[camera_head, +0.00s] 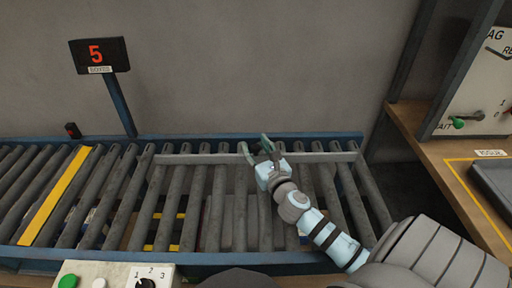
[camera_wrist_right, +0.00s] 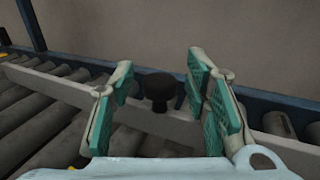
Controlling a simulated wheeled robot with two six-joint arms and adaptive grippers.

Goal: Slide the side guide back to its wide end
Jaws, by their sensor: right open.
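The side guide (camera_head: 326,157) is a long pale grey bar lying along the rollers near the conveyor's far side. It also shows in the right wrist view (camera_wrist_right: 72,88), running across the picture. A black knob (camera_wrist_right: 159,88) stands on the guide there. My right gripper (camera_head: 258,147) is over the guide in the head view. In the right wrist view its green-padded fingers (camera_wrist_right: 162,95) are open, one on each side of the knob, with gaps on both sides. The knob is hidden or too small to tell in the head view. My left gripper is not in view.
The roller conveyor (camera_head: 190,259) has blue side rails and a yellow stripe (camera_head: 55,194) across its left part. A sign reading 5 (camera_head: 99,55) stands behind it. A control box (camera_head: 115,275) is at the front. A wooden bench (camera_head: 445,165) stands at the right.

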